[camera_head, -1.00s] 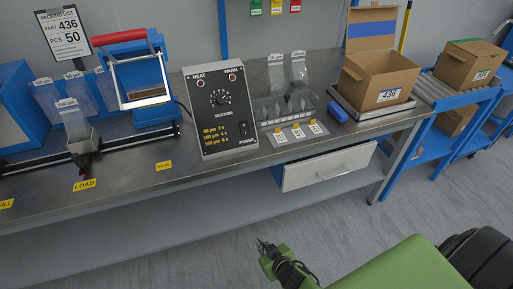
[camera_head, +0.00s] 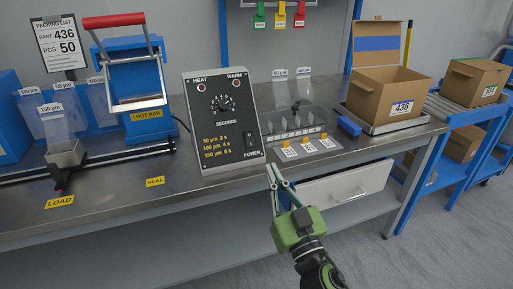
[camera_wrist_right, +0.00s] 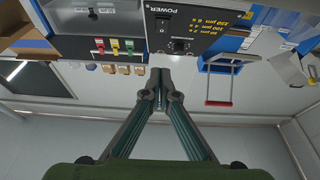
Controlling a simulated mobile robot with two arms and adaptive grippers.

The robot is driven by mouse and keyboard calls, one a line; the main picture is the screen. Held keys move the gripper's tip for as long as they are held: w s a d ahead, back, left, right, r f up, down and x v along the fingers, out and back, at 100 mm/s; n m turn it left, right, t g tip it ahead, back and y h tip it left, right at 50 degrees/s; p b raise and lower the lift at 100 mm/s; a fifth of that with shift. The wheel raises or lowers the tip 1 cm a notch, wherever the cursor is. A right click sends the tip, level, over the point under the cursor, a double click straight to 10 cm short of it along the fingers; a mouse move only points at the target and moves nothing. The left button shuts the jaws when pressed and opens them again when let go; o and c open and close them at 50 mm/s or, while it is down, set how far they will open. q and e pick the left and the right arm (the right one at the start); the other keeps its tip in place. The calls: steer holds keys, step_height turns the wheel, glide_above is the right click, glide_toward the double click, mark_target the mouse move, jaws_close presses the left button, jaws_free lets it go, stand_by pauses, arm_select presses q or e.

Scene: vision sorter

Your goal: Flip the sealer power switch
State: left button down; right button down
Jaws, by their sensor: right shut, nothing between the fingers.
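The sealer's dark control box (camera_head: 222,115) stands on the bench in the head view, with a dial, lamps and printed seal times. Its power switch (camera_head: 250,140) is at the lower right of the face, above the word POWER. My right gripper (camera_head: 272,172) is shut and empty, just below and right of the box's lower corner, apart from the switch. In the right wrist view the box appears upside down, with the switch (camera_wrist_right: 162,27) beyond the closed fingertips (camera_wrist_right: 160,76). I cannot tell which way the switch is set. My left gripper is not in view.
The sealer (camera_head: 135,80) with its red handle stands left of the box. A clear bag holder (camera_head: 296,122) and a blue block (camera_head: 349,126) are to the right, near an open carton (camera_head: 385,95) marked 436. A drawer (camera_head: 345,187) hangs below the bench edge.

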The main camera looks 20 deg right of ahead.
mark_target(250, 139)
steer(key=shift+w, duration=0.1)
